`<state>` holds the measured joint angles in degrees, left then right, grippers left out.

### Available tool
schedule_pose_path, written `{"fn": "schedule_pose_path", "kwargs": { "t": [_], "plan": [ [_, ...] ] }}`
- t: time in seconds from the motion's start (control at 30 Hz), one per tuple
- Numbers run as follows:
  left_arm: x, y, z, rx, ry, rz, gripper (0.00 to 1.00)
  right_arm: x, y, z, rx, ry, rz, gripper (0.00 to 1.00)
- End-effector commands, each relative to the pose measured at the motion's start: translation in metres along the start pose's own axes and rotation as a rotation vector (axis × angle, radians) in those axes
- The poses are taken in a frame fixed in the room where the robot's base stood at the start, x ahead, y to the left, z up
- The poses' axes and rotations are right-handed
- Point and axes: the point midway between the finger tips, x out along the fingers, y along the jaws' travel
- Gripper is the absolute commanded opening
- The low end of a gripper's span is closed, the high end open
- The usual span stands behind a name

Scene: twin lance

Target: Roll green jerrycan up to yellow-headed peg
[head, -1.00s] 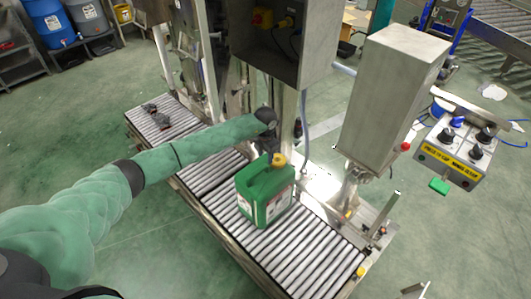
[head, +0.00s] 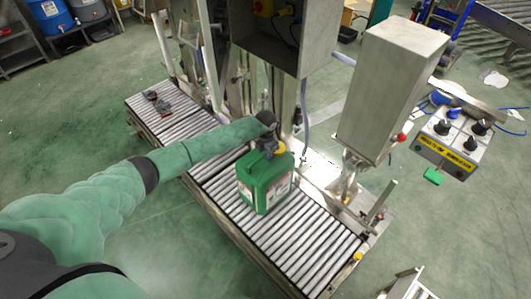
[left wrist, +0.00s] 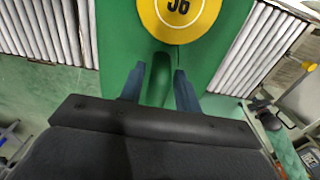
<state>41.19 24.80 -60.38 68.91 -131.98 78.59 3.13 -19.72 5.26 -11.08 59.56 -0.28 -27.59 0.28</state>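The green jerrycan (head: 265,184) stands upright on the roller conveyor. Its yellow cap (left wrist: 180,12) shows at the top of the left wrist view. My left gripper (head: 268,146) is over the jerrycan's top. In the left wrist view its two fingers (left wrist: 158,88) stand on either side of the green handle (left wrist: 158,78), with narrow gaps, so it looks open around it. The yellow-headed peg (head: 358,256) appears as a small yellow head at the conveyor's near right end, apart from the jerrycan. My right gripper is in neither view.
The roller conveyor (head: 312,256) has bare rollers between jerrycan and peg. Dark small items (head: 158,103) lie on its far left part. A grey metal machine box (head: 390,85) stands behind, and a control panel (head: 458,140) with knobs is at the right.

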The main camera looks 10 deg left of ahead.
Motion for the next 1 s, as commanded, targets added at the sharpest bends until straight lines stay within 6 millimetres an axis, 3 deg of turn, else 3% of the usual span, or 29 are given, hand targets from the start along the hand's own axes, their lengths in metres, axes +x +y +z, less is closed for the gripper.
{"fn": "schedule_pose_path", "kwargs": {
  "t": [0.03, 0.17, 1.0],
  "plan": [
    [-0.0001, 0.0001, 0.0, 0.0, 0.0, 0.0, 0.22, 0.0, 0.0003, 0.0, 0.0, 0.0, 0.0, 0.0],
    [-0.0003, 0.0002, 0.0001, 0.0, 0.0, 0.0, 0.0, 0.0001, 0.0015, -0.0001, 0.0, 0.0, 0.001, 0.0],
    [-0.0008, 0.0003, 0.0003, 0.0, -0.001, 0.0, 0.0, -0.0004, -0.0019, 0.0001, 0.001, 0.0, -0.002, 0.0]
  ]
}}
